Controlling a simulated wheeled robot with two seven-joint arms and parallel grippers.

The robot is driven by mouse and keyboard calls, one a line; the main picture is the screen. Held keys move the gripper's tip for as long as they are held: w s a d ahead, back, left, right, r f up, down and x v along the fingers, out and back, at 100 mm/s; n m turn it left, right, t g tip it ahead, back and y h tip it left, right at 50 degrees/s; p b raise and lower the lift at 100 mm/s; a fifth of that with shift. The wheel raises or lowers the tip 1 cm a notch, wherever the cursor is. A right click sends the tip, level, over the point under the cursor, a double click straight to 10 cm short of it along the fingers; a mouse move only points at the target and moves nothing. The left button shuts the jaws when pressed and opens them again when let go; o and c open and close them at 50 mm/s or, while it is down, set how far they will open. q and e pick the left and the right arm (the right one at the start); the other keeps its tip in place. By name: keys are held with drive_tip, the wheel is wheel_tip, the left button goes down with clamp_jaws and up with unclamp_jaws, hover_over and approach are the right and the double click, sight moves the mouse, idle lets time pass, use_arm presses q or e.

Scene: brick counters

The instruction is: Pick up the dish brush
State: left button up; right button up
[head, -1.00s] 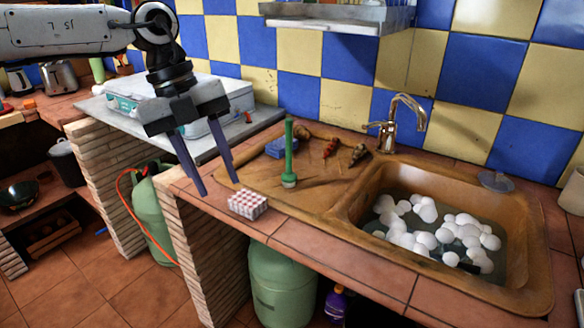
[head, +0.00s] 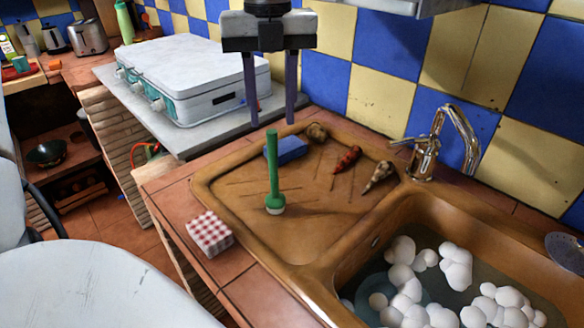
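The dish brush (head: 273,172) is green with a pale head and stands upright, handle up, on the brown drainboard left of the sink. My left gripper (head: 272,115) points down with its two dark fingers spread apart. It is open and empty. In the head view its fingertips appear just above the top of the brush handle, one on each side; how far they are from the handle in depth I cannot tell. My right gripper is not in view.
A blue sponge (head: 288,148) lies behind the brush. A red-checked box (head: 209,233) sits on the counter edge at front left. Several vegetable-like items lie at the drainboard's back. The sink (head: 375,240) with white foam is at right, beside a metal faucet (head: 425,150).

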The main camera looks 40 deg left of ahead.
sight(270, 128)
use_arm(q)
drive_tip(key=f, duration=0.4)
drive_tip(key=shift+s+f, duration=0.25)
drive_tip(key=shift+f, duration=0.05)
drive_tip(key=shift+w+f+p, duration=0.15)
drive_tip(key=shift+f+p, duration=0.2)
drive_tip(key=shift+f, duration=2.35)
clamp_jaws()
